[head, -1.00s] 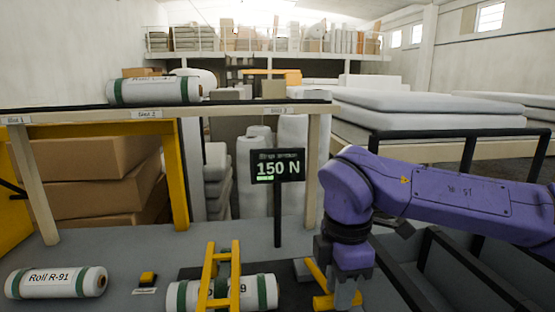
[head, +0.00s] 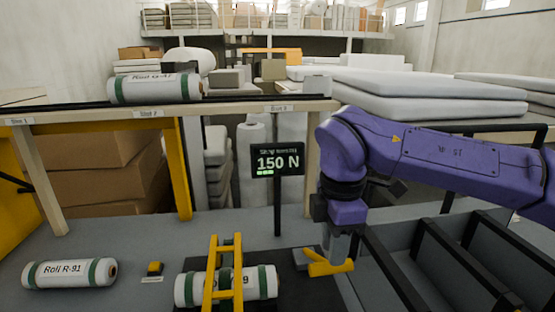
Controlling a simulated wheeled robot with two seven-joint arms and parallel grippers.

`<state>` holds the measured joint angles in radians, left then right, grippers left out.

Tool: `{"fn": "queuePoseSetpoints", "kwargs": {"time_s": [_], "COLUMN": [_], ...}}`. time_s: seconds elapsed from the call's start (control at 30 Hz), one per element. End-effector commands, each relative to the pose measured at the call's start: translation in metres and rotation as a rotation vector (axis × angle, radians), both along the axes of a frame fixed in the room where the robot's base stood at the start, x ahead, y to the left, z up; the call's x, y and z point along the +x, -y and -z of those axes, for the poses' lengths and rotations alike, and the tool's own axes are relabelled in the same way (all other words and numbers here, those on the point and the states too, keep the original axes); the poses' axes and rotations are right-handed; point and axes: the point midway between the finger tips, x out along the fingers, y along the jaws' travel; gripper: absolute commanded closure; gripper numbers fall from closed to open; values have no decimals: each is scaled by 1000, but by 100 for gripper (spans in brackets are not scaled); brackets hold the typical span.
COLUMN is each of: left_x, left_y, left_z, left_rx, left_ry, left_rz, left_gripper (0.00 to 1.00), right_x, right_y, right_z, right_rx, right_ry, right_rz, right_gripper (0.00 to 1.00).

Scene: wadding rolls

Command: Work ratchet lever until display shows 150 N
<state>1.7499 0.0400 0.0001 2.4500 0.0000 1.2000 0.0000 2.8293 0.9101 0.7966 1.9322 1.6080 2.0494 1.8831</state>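The display (head: 277,161) on a black post reads 150 N, with a small green bar under the number. A white roll with green bands (head: 262,282) lies under a yellow frame (head: 211,278) at the front middle. The yellow ratchet lever (head: 330,267) is to the right of that roll, tilted low over a dark base. My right gripper (head: 337,257) points down at the lever, its grey fingers overlapping the lever's grip from above. I cannot tell whether the fingers are closed around it. My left gripper is out of view.
Roll R-91 (head: 70,273) lies at the front left, near a small yellow-and-black block (head: 155,268). Another roll (head: 155,88) lies on the slotted shelf (head: 85,130) behind. Dark dividers (head: 455,262) stand at the right.

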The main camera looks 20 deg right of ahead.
Motion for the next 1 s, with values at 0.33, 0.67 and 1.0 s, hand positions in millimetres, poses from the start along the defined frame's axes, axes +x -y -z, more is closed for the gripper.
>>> {"fn": "queuePoseSetpoints", "kwargs": {"time_s": [0.33,0.67,1.0], "left_x": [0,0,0], "left_y": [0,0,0], "left_z": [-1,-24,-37], "left_rx": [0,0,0], "left_ry": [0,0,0], "left_rz": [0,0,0], "left_gripper": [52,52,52], "right_x": [0,0,0], "right_y": [0,0,0], "right_z": [-1,-37,-61], "right_rx": [0,-1,0], "right_ry": [0,1,0], "right_rz": [0,1,0], "right_gripper": [72,72,72]}}
